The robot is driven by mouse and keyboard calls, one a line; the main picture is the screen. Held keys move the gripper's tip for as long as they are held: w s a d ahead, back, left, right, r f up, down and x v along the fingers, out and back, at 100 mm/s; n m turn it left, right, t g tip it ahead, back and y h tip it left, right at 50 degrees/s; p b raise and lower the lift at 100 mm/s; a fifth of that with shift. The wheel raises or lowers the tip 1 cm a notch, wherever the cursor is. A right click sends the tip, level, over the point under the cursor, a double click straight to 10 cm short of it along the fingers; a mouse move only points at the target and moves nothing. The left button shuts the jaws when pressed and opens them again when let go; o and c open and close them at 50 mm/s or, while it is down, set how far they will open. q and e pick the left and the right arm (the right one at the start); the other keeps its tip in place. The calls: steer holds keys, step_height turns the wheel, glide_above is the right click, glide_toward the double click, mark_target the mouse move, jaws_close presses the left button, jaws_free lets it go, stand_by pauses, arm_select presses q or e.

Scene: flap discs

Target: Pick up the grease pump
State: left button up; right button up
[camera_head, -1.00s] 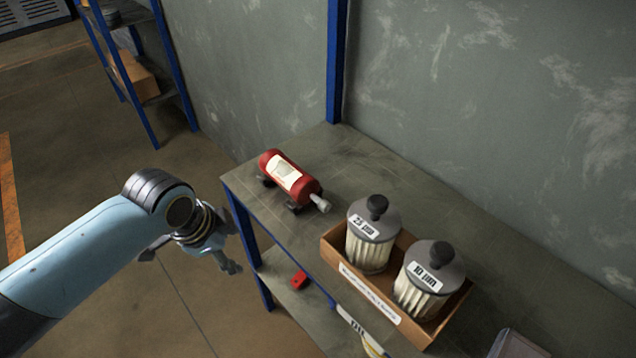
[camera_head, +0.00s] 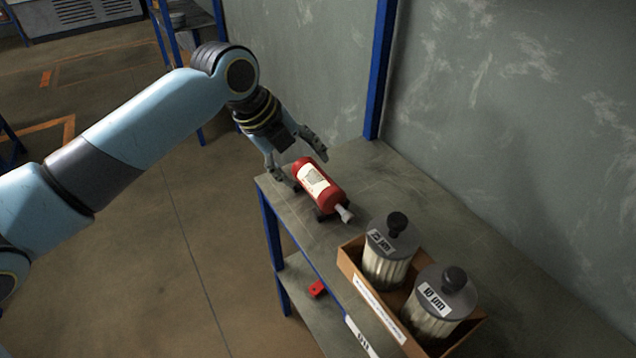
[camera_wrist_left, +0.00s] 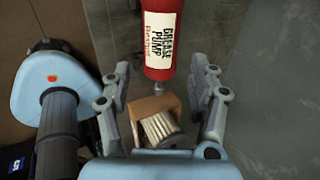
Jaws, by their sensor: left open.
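The grease pump (camera_head: 319,186) is a red cylinder with a pale label and a light nozzle, lying on the upper shelf near its left end. In the left wrist view, the grease pump (camera_wrist_left: 160,40) shows at the top centre, its label reading "GREASE PUMP". My left gripper (camera_head: 300,168) is open at the far end of the pump, its fingers apart and nothing held. In the wrist view the left gripper (camera_wrist_left: 162,85) has its fingers spread to either side of the pump's line. I cannot tell whether a finger touches the pump. My right gripper is not in view.
A cardboard box (camera_head: 372,300) holds two lidded filter canisters, one marked 25 µm (camera_head: 388,262) and one marked 10 µm (camera_head: 436,312), to the right of the pump. A blue shelf post (camera_head: 380,70) stands behind. A small red item (camera_head: 317,288) lies on the lower shelf.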

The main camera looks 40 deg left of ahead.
mark_target(314, 178)
arm_select(q)
steer(key=b+x, duration=0.1)
steer(key=x, duration=0.8)
steer(key=shift+w+a+f, duration=0.1)
steer(key=shift+w+f, duration=0.2)
jaws_close()
